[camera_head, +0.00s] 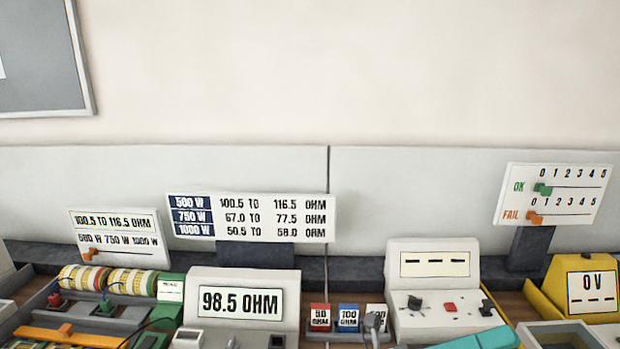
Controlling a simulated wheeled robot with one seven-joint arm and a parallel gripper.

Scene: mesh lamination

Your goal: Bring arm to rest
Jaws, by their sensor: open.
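My arm and my gripper do not show in the head camera view. The view takes in the back of a workbench, with instruments along the bottom edge. A white meter (240,302) reads 98.5 OHM. The front of the bench is cut off by the bottom of the picture.
A range chart (250,217) and an OK/FAIL counter board (552,194) stand at the back. Left are striped coils (108,280); right are a white box with dashes (435,264) and a yellow 0 V meter (586,288). A teal object (475,340) lies in front.

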